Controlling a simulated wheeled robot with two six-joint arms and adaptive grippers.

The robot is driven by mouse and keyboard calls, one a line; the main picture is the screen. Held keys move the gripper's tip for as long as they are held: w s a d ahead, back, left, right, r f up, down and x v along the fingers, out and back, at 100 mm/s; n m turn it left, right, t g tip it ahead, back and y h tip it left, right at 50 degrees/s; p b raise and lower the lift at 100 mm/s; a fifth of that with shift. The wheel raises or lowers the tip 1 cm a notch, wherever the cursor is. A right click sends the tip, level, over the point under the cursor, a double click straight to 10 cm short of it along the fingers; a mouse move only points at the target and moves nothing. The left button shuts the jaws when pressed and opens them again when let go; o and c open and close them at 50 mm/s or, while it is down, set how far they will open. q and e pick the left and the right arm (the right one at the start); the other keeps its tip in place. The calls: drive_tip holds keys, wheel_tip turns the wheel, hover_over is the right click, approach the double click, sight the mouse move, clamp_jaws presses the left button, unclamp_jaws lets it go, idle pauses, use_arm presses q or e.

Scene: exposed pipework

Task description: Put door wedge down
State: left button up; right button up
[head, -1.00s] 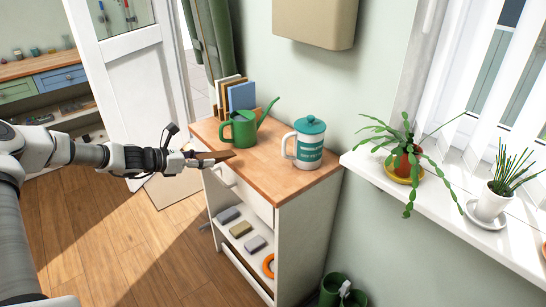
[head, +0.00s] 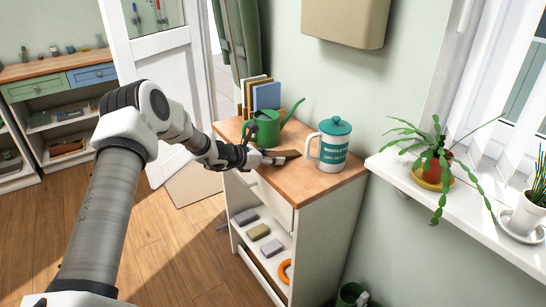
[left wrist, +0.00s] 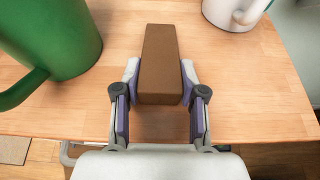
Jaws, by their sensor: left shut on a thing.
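The brown door wedge (left wrist: 160,62) is between the fingers of my left gripper (left wrist: 160,92) in the left wrist view. The gripper is shut on the wedge's thick end, and its thin end points away over the wooden cabinet top (left wrist: 240,75). In the head view the wedge (head: 287,155) is over the cabinet top (head: 290,180), between the green watering can and the white canister. I cannot tell whether its underside touches the wood. My left gripper (head: 268,158) reaches in over the cabinet's left edge. My right gripper is not in view.
A green watering can (head: 267,130) stands behind the wedge, with books (head: 265,97) beyond it. A white canister with a green lid (head: 332,147) stands to the right. The cabinet top's front part is clear. A windowsill with potted plants (head: 437,175) is at right.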

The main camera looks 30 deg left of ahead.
use_arm(q)
drive_tip(key=shift+f+b, duration=0.15)
drive_tip(key=shift+b, duration=0.2)
drive_tip(key=o, duration=1.1)
drive_tip(key=shift+o, duration=0.2)
